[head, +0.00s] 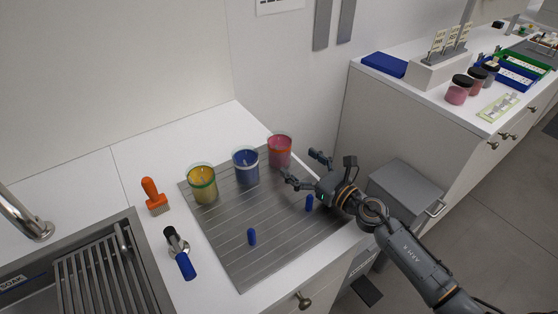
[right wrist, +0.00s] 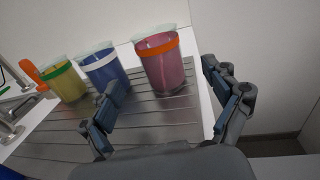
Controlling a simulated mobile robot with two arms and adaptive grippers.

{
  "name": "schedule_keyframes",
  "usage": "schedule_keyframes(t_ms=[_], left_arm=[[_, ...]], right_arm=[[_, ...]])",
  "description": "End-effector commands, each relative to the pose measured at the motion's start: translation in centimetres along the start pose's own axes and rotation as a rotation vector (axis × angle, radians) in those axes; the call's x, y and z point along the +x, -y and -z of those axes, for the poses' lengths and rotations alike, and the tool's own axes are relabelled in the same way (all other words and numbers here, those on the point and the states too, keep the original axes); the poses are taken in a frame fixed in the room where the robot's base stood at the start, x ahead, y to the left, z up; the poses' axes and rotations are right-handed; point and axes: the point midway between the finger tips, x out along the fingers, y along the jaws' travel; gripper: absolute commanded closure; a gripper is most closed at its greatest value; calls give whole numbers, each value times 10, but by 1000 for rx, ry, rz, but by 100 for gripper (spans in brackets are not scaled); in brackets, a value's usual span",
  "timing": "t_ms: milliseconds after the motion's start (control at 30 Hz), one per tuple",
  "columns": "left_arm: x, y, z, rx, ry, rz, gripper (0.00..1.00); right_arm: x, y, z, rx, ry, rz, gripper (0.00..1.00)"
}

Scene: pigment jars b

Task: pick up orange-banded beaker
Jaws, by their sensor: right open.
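The orange-banded beaker (head: 280,151) holds pink-red contents and stands upright at the back right of the grooved metal drainboard (head: 250,271). It also shows in the right wrist view (right wrist: 164,68), ahead of the fingers and between their lines. My right gripper (head: 304,170) is open and empty, just in front and to the right of this beaker, apart from it. In the right wrist view its two fingers (right wrist: 165,100) are spread wide. My left gripper is not in view.
A white-banded blue beaker (head: 245,168) stands close left of it, then a green-banded yellow beaker (head: 202,187). A wall is behind.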

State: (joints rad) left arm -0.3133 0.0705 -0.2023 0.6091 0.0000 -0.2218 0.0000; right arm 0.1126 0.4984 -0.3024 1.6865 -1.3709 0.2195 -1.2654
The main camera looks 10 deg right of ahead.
Motion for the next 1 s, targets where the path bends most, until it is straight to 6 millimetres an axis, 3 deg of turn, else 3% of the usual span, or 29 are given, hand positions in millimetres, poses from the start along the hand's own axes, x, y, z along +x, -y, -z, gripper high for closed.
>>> schedule_keyframes(t_ms=[33,100,367,600,900,933,1000], left_arm=[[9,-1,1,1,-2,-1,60],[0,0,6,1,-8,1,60],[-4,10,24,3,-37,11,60],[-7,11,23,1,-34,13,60],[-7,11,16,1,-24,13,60],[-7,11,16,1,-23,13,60],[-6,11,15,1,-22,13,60]], right_arm=[[0,0,12,5,2,1,12],[11,1,2,0,4,1,12],[34,0,2,2,3,1,12],[69,0,2,1,2,1,12],[75,0,4,-1,0,0,12],[75,0,4,-1,0,0,14],[75,0,4,-1,1,0,28]])
